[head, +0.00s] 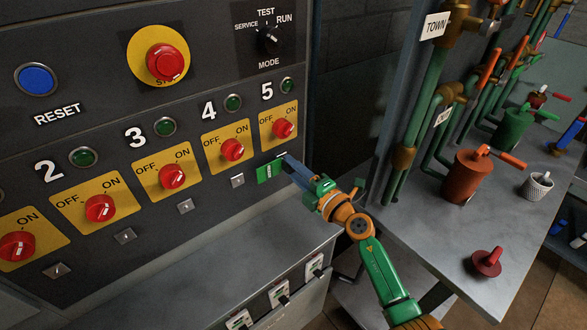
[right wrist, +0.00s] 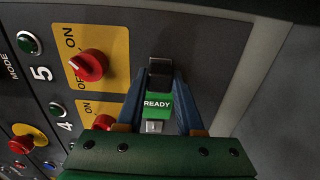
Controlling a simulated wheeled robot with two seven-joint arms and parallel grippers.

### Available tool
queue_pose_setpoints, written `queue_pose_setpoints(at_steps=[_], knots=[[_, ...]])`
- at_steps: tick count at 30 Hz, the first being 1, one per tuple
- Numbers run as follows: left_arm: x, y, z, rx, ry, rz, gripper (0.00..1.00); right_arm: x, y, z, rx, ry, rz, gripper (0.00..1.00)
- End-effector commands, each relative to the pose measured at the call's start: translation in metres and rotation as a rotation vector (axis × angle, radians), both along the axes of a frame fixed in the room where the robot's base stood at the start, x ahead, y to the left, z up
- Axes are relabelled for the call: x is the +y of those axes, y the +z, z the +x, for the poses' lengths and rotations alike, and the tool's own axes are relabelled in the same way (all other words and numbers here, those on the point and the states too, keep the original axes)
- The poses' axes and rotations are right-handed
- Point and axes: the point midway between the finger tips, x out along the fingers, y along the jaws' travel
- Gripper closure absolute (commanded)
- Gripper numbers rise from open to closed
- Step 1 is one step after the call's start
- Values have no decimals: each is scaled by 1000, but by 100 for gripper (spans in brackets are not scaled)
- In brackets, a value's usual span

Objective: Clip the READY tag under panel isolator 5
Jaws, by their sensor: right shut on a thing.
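The green READY tag (right wrist: 157,104) is between the blue fingers of my right gripper (right wrist: 160,72), which is shut on it. In the head view the tag (head: 264,173) is close to the panel face, just below the yellow plate of isolator 5. My right gripper (head: 287,163) reaches in from the lower right. Isolator 5 has a red knob (head: 282,128), which also shows in the right wrist view (right wrist: 90,65). The holder under isolator 5 is mostly hidden by the fingers, and I cannot tell whether the tag touches it. My left gripper is out of view.
Isolator 4 (head: 232,149) is to the left, with a small silver clip (head: 237,181) under it. A grey ledge (head: 205,265) is below the panel. A pipe bench (head: 440,225) with an orange pot (head: 467,176) stands at right.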

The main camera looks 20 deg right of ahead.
Motion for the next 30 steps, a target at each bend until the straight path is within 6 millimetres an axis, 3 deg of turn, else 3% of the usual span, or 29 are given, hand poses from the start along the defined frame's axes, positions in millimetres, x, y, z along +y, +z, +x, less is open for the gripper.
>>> queue_pose_setpoints(at_steps=[30], knots=[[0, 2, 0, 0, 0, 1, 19, 3, 0, 9, 0, -1, 1, 100]])
